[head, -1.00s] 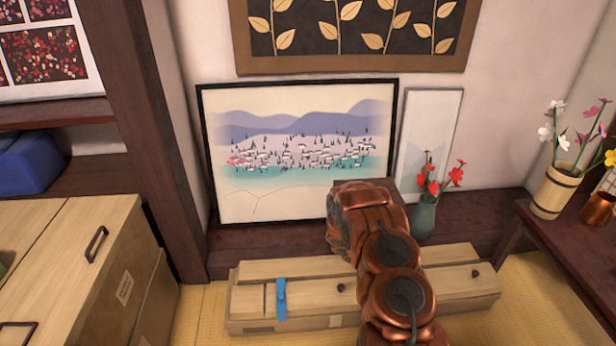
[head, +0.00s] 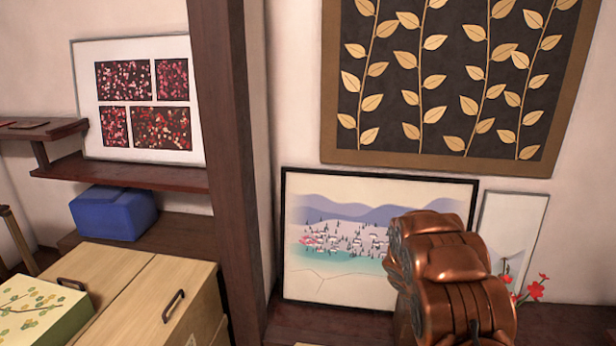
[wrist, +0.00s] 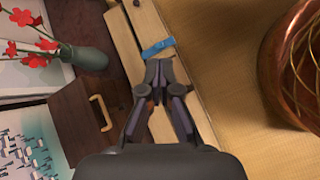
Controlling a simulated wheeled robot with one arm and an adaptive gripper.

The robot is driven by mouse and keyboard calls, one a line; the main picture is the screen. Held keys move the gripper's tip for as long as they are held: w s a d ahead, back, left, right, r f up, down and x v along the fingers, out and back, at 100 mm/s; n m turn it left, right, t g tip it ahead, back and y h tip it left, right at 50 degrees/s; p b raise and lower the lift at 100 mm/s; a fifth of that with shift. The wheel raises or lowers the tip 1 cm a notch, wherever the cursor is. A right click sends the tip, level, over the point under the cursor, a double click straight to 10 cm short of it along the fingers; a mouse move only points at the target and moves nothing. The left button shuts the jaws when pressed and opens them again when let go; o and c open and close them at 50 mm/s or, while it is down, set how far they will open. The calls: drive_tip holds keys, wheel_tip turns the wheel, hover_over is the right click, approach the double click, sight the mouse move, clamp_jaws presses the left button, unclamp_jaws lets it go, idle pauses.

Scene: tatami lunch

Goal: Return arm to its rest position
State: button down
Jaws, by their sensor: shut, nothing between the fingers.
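My arm (head: 445,275) shows in copper at the lower right of the head view, in front of the landscape picture; its gripper is out of that view. In the wrist view my gripper (wrist: 160,72) is shut with its fingertips together and nothing between them. Behind the fingertips in that view is a long pale wooden box (wrist: 140,40) on the tatami. A blue strip (wrist: 158,48) lies across the box near the fingertips. I cannot tell whether the fingertips touch it.
Wooden cabinets (head: 138,290) and a blue box (head: 112,212) are at left beside a dark post (head: 232,160). A framed landscape picture (head: 350,275) leans on the wall. The wrist view shows a vase (wrist: 85,58) with red flowers, a drawer (wrist: 85,115), a copper vessel (wrist: 290,60) and open tatami (wrist: 215,55).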

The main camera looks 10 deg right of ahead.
drive_tip(key=s+a+r+m+y+p, duration=0.1)
drive_tip(key=s+a+r+p, duration=0.15)
drive_tip(key=r, duration=0.45)
drive_tip(key=s+a+r+m+p, duration=0.2)
drive_tip(key=a+r, duration=0.2)
drive_tip(key=r, duration=0.4)
drive_tip(key=s+a+r+m+t+y+p, duration=0.2)
drive_tip(key=s+a+r+m+y+p, duration=0.3)
drive_tip(key=s+a+r+p, duration=0.9)
drive_tip(key=s+a+r+y, duration=0.1)
drive_tip(key=s+a+r, duration=0.3)
drive_tip(key=a+r, duration=0.2)
drive_tip(key=s+a+r+y, duration=0.1)
drive_tip(key=s+a+r, duration=0.3)
drive_tip(key=a+r, duration=0.2)
drive_tip(key=shift+s+a+r+p, duration=0.2)
drive_tip(key=shift+s+a+p, duration=0.1)
drive_tip(key=shift+p, duration=0.1)
